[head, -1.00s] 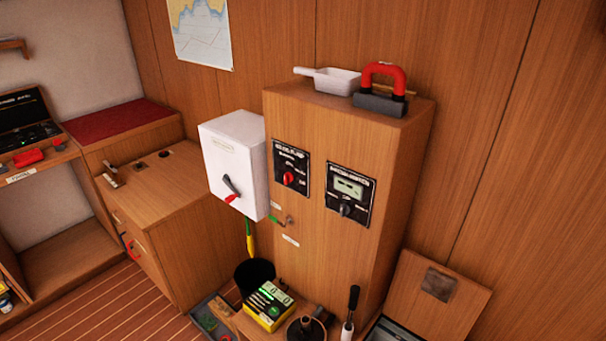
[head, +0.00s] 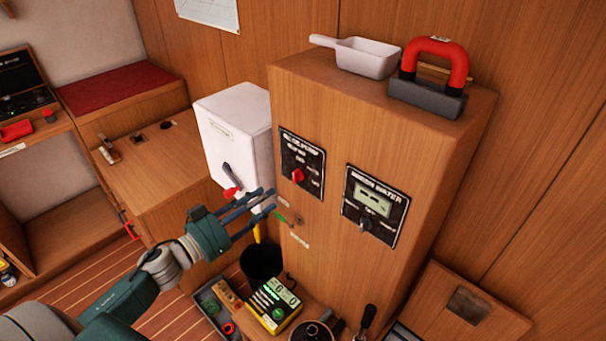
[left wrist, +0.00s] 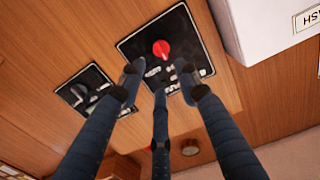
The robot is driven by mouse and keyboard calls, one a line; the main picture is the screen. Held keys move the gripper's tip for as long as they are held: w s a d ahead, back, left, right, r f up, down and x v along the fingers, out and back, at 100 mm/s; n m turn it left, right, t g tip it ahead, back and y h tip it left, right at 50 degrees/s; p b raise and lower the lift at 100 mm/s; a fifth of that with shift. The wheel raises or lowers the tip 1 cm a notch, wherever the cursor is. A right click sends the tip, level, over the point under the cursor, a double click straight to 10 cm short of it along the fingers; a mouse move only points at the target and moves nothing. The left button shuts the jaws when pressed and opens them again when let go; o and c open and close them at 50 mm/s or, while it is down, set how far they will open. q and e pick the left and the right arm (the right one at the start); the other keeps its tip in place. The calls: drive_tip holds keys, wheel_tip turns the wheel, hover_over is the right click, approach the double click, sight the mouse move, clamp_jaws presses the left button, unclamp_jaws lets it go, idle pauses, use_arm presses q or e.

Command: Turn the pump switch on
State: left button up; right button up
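The pump switch is a red knob (head: 298,175) on a black labelled panel (head: 314,188) at the upper left of the wooden cabinet's front. My left gripper (head: 268,198) is in front of the cabinet, below and left of the knob in the head view, with its three dark fingers apart and nothing between them. In the left wrist view the fingertips (left wrist: 160,76) point toward the panel (left wrist: 200,36), with the red knob (left wrist: 161,48) just beyond them. I see no contact with the knob. My right gripper is not in view.
A second black panel with a display (head: 374,210) is right of the pump panel. A white box (head: 235,130) with a red-tipped handle is close on the left. A white scoop (head: 362,57) and a red-handled tool (head: 437,65) lie on top. A black bucket (head: 262,262) stands below.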

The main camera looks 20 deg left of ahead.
sight(295, 178)
use_arm(q)
drive_tip(key=p+x, duration=0.2)
drive_tip(key=x, duration=0.6)
drive_tip(key=shift+w+r, duration=0.1)
drive_tip(key=shift+w, duration=0.1)
drive_tip(key=shift+w+d, duration=0.35)
drive_tip(key=shift+w, duration=0.3)
drive_tip(key=shift+c, duration=0.2)
clamp_jaws()
